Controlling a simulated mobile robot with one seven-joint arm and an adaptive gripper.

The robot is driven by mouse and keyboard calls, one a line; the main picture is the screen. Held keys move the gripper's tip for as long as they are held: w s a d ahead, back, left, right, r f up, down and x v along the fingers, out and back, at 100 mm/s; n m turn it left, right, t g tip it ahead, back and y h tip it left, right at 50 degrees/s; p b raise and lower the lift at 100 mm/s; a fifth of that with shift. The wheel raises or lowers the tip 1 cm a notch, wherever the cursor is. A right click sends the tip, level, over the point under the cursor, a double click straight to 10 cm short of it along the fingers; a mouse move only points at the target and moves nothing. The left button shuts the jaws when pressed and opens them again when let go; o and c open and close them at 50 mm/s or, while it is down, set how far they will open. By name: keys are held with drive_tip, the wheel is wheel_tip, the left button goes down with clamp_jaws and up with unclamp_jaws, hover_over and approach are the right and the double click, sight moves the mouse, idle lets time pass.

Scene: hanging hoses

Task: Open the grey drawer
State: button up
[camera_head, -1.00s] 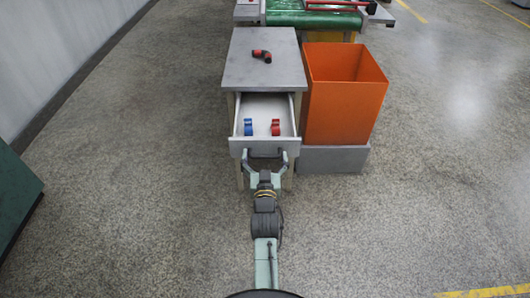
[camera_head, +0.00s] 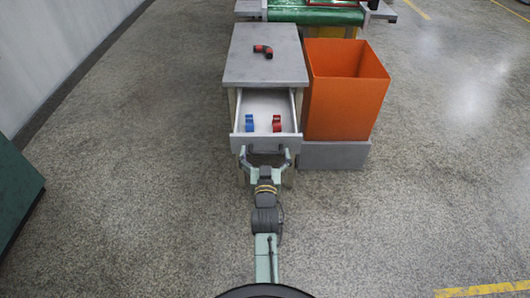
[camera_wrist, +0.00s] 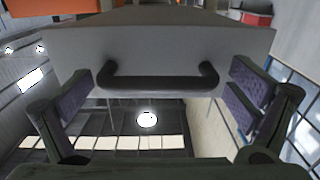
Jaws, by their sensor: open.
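The grey drawer (camera_head: 265,143) is pulled out of the grey-topped table, and its inside shows from above. A blue clamp-like part (camera_head: 249,123) and a red one (camera_head: 277,124) lie in it. My gripper (camera_head: 266,154) is at the drawer front with its fingers spread wide. In the wrist view the dark bar handle (camera_wrist: 158,78) runs across the drawer front (camera_wrist: 160,45). The open fingers of my gripper (camera_wrist: 160,100) stand to the left and right of the handle, apart from it.
A dark and red hose piece (camera_head: 264,51) lies on the table top (camera_head: 262,70). An orange bin (camera_head: 345,95) stands on a grey base (camera_head: 335,155) right of the table. A green conveyor (camera_head: 315,15) is behind.

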wheel_tip(320, 180, up, 10)
idle(0.4)
idle(0.3)
